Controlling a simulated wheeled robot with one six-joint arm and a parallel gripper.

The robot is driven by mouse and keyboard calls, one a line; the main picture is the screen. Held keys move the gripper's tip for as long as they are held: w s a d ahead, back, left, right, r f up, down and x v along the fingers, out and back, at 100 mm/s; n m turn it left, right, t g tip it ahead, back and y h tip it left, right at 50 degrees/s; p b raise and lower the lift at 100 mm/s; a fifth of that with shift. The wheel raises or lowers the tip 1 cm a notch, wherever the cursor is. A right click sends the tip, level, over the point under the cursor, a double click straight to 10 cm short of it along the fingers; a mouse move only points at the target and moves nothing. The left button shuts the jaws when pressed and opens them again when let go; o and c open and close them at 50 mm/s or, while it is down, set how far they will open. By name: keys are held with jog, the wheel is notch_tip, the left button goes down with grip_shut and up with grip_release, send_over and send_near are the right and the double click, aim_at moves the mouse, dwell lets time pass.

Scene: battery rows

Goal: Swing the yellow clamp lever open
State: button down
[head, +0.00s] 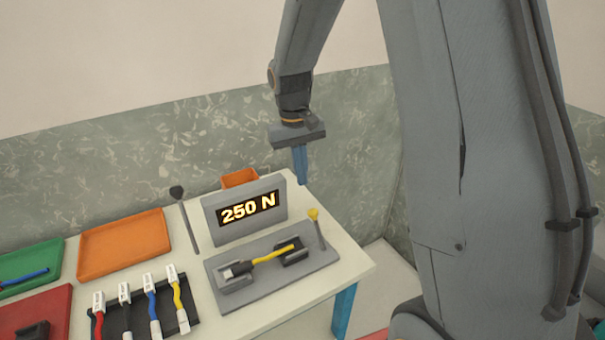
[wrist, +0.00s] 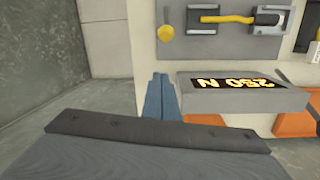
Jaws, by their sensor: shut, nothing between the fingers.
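The yellow clamp lever (head: 314,214) has a round yellow knob on a thin grey rod and stands nearly upright at the right end of the grey test fixture (head: 321,261). A yellow cable (head: 273,257) with a white connector lies across the fixture's two dark holders. My gripper (head: 301,179), with blue fingers, is shut and empty, in the air behind the lever and to the right of the display. In the wrist view the fingers (wrist: 161,98) are together, and the yellow knob (wrist: 166,33) shows beyond them, apart from them.
A grey display (head: 245,212) reading "250 N" stands behind the fixture, close to my gripper. A dark-knobbed stick (head: 177,192) stands left of it. Orange (head: 125,245), green (head: 30,266) and red trays (head: 40,312) and a rack of several cables (head: 146,315) fill the table's left side.

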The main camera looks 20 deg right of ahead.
jog(key=f, duration=0.2)
jog(key=s+f+p, duration=0.1)
jog(key=f, duration=0.1)
jog(key=f+p, duration=0.1)
jog(key=f, duration=0.1)
jog(key=shift+s+d+f, duration=0.15)
jog(key=shift+d+f, duration=0.15)
jog(key=shift+f, duration=0.1)
jog(key=s+p, duration=0.1)
jog(key=s+r, duration=0.1)
jog(key=s, duration=0.1)
jog(key=shift+r+p, duration=0.1)
jog(key=shift+p, duration=0.3)
jog(key=shift+a, duration=0.1)
